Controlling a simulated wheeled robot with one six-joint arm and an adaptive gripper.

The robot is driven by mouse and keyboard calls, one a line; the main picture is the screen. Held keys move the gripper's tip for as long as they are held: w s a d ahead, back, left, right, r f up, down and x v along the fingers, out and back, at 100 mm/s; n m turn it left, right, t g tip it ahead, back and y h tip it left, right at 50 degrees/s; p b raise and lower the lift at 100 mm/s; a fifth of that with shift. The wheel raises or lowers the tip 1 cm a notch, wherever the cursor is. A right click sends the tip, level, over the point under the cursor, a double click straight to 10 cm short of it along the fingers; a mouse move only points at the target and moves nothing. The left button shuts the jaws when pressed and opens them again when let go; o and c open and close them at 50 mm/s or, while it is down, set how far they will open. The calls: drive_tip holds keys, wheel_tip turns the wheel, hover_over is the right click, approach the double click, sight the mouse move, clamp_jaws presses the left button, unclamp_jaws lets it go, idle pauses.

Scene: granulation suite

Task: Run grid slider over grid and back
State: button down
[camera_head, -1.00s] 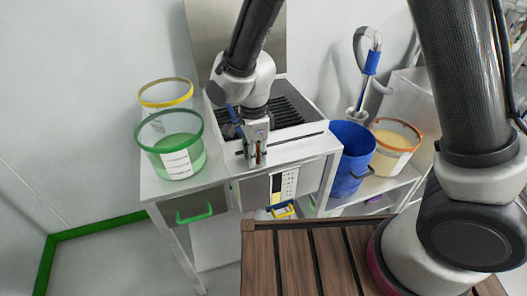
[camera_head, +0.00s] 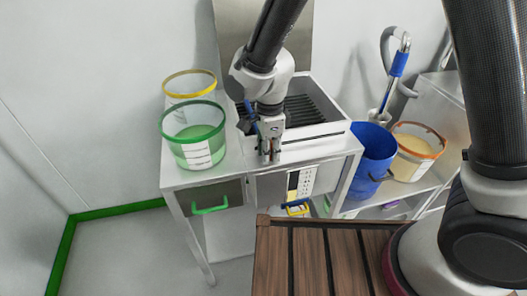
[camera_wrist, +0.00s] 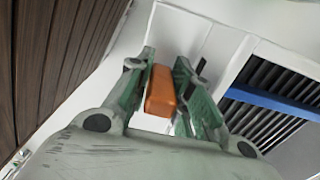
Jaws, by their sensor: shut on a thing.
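The grid (camera_head: 306,110) is a dark slatted insert in a light box set into the white machine top. It also shows in the wrist view (camera_wrist: 290,85), with a blue bar (camera_wrist: 275,105) lying across its slats, which looks like the grid slider. My gripper (camera_head: 269,156) points down at the front edge of the box. In the wrist view its green-lined fingers (camera_wrist: 172,95) are shut on an orange block (camera_wrist: 161,92) that looks like a handle. Whether the block joins the blue bar is hidden by the fingers.
A green-rimmed bucket (camera_head: 193,137) and a yellow-rimmed bucket (camera_head: 190,84) stand left of the box. A blue bucket (camera_head: 372,160) and an orange-rimmed tub (camera_head: 415,150) stand at the right. A brown slatted surface (camera_head: 318,262) lies in front.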

sight(346, 145)
drive_tip(key=shift+w+d, duration=0.65)
drive_tip(key=shift+d, duration=1.25)
drive_tip(key=shift+w+d, duration=0.7)
drive_tip(key=shift+d, duration=1.25)
drive_tip(key=shift+w+d, duration=0.65)
drive_tip(key=shift+d, duration=1.25)
drive_tip(key=shift+w+d, duration=0.6)
drive_tip(key=shift+d, duration=1.35)
drive_tip(key=shift+w+d, duration=0.65)
drive_tip(key=shift+d, duration=1.3)
drive_tip(key=shift+w+d, duration=0.6)
drive_tip(key=shift+d, duration=1.35)
drive_tip(key=c, duration=1.4)
unclamp_jaws()
drive_tip(key=shift+o, duration=1)
drive_tip(key=shift+r, duration=0.1)
